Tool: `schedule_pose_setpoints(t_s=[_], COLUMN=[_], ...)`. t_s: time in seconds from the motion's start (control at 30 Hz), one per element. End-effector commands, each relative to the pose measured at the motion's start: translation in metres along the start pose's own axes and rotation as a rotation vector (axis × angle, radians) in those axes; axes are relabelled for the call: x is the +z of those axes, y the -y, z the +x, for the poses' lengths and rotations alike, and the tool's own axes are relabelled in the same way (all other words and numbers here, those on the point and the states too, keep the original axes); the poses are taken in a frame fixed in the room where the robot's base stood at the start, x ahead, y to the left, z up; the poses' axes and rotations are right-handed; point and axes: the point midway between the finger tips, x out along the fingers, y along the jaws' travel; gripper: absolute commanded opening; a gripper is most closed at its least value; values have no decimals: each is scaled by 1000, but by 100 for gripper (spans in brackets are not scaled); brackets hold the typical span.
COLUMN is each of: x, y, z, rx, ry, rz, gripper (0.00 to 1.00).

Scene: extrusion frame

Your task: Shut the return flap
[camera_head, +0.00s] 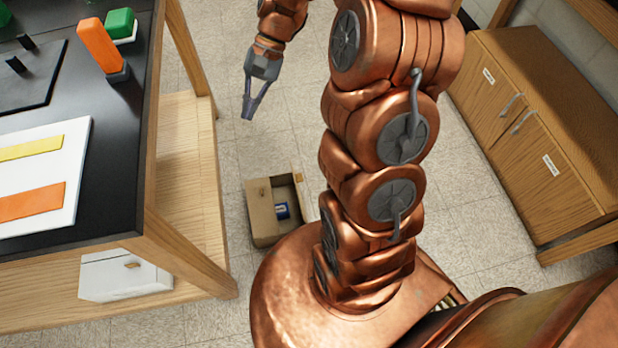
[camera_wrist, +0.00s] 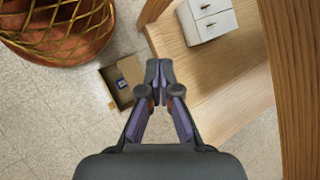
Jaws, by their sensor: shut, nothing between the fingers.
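An open cardboard box (camera_head: 264,229) stands on the floor between the wooden bench and my base. A brown flap-like panel (camera_head: 259,204) shows at its left side, and a small blue and white item (camera_head: 282,210) lies inside. I cannot tell for sure whether this panel is the return flap. The box (camera_wrist: 111,88) also shows in the wrist view, left of my fingertips. My gripper (camera_head: 247,115) is shut and empty, pointing down, above and apart from the box. In the wrist view my gripper (camera_wrist: 158,67) has its fingertips together, with nothing between them.
A wooden bench with a black top (camera_head: 110,190) stands left, holding coloured blocks and a white board (camera_head: 40,178). A white drawer unit (camera_head: 122,277) sits on its lower shelf. A wooden cabinet (camera_head: 545,130) stands right. The floor around the box is partly clear.

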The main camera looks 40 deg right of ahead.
Motion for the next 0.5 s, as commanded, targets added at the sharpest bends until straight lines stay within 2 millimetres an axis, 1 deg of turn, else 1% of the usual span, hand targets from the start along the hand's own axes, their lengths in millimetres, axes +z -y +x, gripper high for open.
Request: schedule_pose_setpoints(t_s=[0.03, 0.17, 0.27, 0.3, 0.37, 0.4, 0.47, 0.5], x=[-23, -70, -105, -120, -142, -156, -178, -193], y=[-8, -20, -34, -40, -51, -60, -72, -82], z=[12, 24, 34, 38, 45, 50, 56, 62], rx=[-27, -98, -151, -173, -203, -224, -256, -275], ry=[13, 33, 47, 51, 57, 63, 67, 69], rz=[39, 132, 205, 236, 282, 313, 360, 393], gripper=[0, 0, 0, 0, 0, 0, 0, 0])
